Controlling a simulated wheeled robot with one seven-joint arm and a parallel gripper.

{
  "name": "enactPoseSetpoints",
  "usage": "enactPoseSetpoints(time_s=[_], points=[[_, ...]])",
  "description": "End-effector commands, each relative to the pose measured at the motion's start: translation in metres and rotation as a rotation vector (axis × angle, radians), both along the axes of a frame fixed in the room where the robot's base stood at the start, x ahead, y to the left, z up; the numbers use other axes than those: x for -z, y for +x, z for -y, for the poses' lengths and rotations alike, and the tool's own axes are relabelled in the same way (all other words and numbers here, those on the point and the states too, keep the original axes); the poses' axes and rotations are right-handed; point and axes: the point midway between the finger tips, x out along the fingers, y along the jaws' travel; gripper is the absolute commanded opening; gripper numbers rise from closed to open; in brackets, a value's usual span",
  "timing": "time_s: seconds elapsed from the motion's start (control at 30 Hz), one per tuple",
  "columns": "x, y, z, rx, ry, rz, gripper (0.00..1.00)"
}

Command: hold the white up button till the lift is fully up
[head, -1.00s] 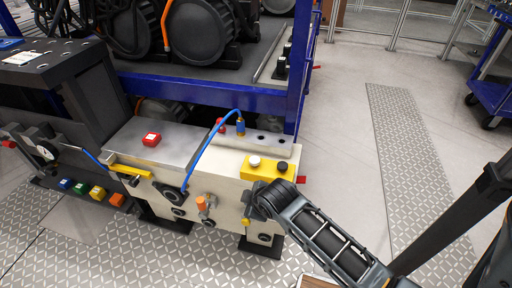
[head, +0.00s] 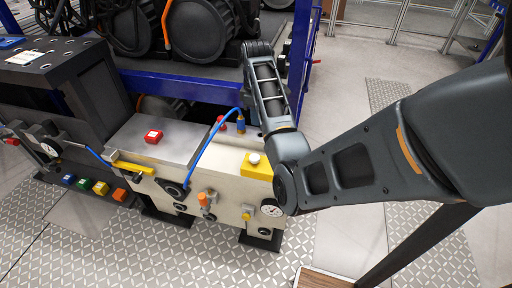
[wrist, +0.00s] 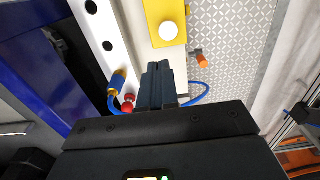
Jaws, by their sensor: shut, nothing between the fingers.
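The white button (head: 254,159) stands on a yellow plate (head: 256,172) on top of the cream machine body. In the wrist view the white button (wrist: 168,31) shows uncovered on its yellow plate (wrist: 153,12). My gripper (wrist: 158,68) is shut and empty there, its fingertips below the button in the picture with a visible gap; their height above the surface is unclear. In the head view my arm crosses the right end of the machine, hiding the black button beside the white one, and my fingers cannot be made out. Which part is the lift is unclear.
A blue hose (head: 212,138) arches over the machine top, near a red knob (wrist: 128,103) beside my fingers in the wrist view. A red button (head: 153,136) sits further left. A blue frame (head: 185,86) carrying black motors stands behind. Open floor lies at the right.

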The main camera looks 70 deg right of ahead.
Motion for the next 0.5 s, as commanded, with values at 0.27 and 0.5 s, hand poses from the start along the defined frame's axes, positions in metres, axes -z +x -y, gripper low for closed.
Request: enactPoseSetpoints(time_s=[0.27,0.5], points=[[0.002,0.0,0.0,0.0,-0.001,0.0,0.0],[0.03,-0.001,-0.001,0.0,0.002,-0.002,0.0]])
